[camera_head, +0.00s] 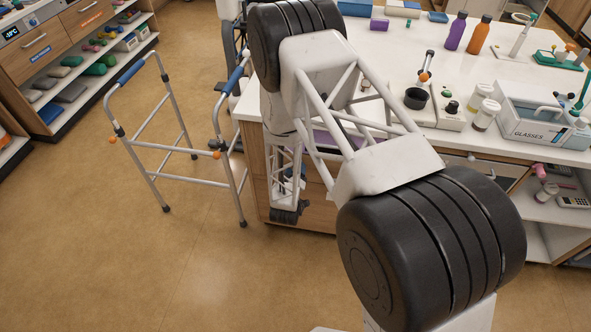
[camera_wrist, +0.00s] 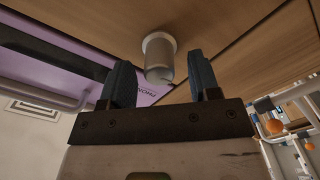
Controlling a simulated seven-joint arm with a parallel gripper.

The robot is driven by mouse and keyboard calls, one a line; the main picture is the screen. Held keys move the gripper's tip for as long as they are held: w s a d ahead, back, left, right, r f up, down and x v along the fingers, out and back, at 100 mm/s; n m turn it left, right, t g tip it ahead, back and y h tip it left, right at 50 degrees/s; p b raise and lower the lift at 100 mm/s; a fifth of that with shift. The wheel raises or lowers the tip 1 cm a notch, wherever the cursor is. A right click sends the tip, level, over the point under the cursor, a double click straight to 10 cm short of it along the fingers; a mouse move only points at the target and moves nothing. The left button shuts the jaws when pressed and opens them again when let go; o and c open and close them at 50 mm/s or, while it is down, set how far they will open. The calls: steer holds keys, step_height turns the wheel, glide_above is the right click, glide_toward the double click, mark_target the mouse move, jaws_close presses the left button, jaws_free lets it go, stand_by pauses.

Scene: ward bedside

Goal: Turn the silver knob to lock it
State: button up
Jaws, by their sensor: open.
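The silver knob (camera_wrist: 158,50) sticks out from a wood cabinet face in the wrist view, a short cylinder with a lighter end. My gripper (camera_wrist: 159,66) is open, with one dark finger to the left of the knob and one to the right. In the picture the knob shows between the fingertips, with a gap visible on both sides. I cannot tell how far the tips reach along it. In the head view my arm hides the knob and the fingers cannot be made out.
A purple panel (camera_wrist: 150,94) with lettering and a pale handle (camera_wrist: 45,98) lie left of the knob. A walking frame (camera_head: 185,180) stands on the floor left of the cabinet. The counter (camera_head: 385,50) above holds bottles, a black cup and a glasses box (camera_head: 530,122). Floor at front left is clear.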

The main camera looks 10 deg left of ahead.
steer(key=s, duration=0.7)
steer(key=shift+w, duration=0.1)
stand_by(0.5)
